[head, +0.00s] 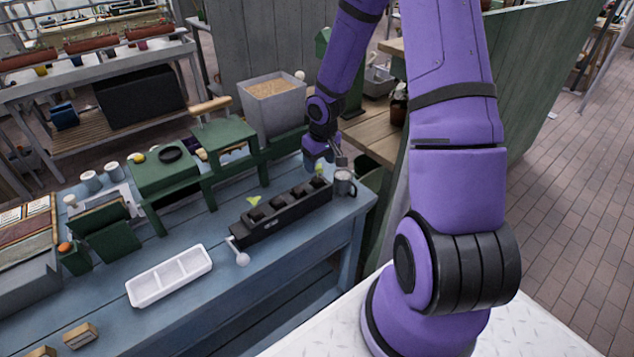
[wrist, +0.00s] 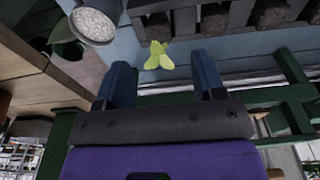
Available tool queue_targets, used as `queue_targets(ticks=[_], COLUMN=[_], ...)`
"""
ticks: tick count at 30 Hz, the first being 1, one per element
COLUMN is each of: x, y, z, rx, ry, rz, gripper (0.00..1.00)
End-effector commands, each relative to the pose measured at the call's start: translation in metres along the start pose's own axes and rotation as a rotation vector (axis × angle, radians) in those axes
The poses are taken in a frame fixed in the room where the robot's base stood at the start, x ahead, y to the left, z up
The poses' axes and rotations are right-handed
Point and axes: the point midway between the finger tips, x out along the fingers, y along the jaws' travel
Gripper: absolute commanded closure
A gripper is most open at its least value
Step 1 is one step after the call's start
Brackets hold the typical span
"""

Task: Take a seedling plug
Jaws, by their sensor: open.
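A long black tray (head: 262,228) stands on the blue bench, with several dark soil plugs in a row. The plugs (wrist: 215,18) also show along the top of the wrist view. One yellow-green seedling (head: 253,201) shows behind the tray's left part; another (head: 319,168) shows at its right end, just under my gripper (head: 320,157). In the wrist view a seedling's leaves (wrist: 158,56) lie between and just beyond the tips of my gripper (wrist: 162,72). My gripper is open, its blue fingers apart and not visibly touching the leaves. The seedling's base is hard to make out.
A grey mug (head: 344,184) of pale grains stands close by the tray's right end; it also shows in the wrist view (wrist: 95,25). A green rack (head: 225,140) and a grain-filled bin (head: 272,105) stand behind.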

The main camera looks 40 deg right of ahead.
Motion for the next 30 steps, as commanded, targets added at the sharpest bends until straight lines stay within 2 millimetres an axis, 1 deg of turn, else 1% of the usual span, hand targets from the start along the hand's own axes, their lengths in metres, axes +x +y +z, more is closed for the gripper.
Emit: queue_targets(ticks=[1,3,8,10,15,19,22,29,30], x=[0.007,0.013,0.021,0.027,0.051,0.064,0.069,0.069,0.069], y=[-0.001,0.0,0.0,0.0,0.001,0.001,0.001,0.002,0.002], z=[0.0,0.0,0.0,-0.001,-0.003,-0.003,-0.003,-0.003,-0.003], rx=[-0.001,0.0,-0.001,0.0,-0.001,0.0,0.0,0.001,0.001], ry=[-0.001,-0.001,0.0,-0.002,-0.003,-0.002,0.0,0.001,0.001], rz=[-0.001,0.0,0.0,0.0,0.0,0.0,0.0,0.001,0.001], gripper=[0.37,0.37,0.37,0.37,0.37,0.37,0.37,0.37,0.44])
